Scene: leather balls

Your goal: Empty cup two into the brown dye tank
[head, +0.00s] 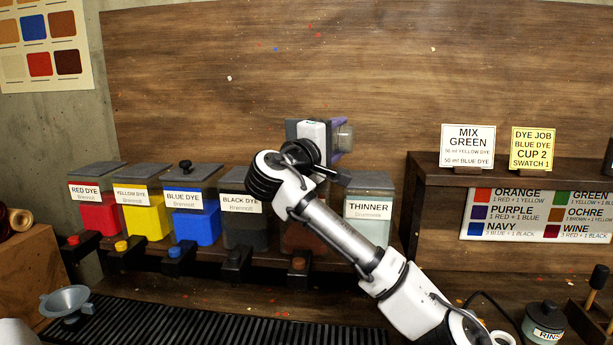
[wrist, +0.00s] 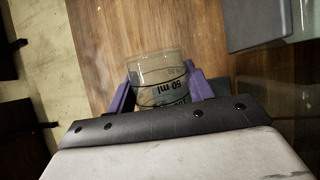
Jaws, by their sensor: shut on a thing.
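My gripper (head: 338,140), with purple fingers, is shut on a clear measuring cup (head: 346,138), up in front of the wooden back board and above the tank row. In the wrist view the cup (wrist: 160,70) sits between the fingers and shows a "50 ml" mark. No number is visible on it, and I cannot tell what it holds. The brown dye tank (head: 302,238) stands between the black dye and thinner tanks. My arm hides its label, its lid and most of its body.
Red (head: 98,212), yellow (head: 146,215), blue (head: 195,222) and black (head: 245,228) dye tanks stand left; the thinner tank (head: 367,222) stands right. A yellow job card (head: 532,148) reads blue dye, cup 2.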

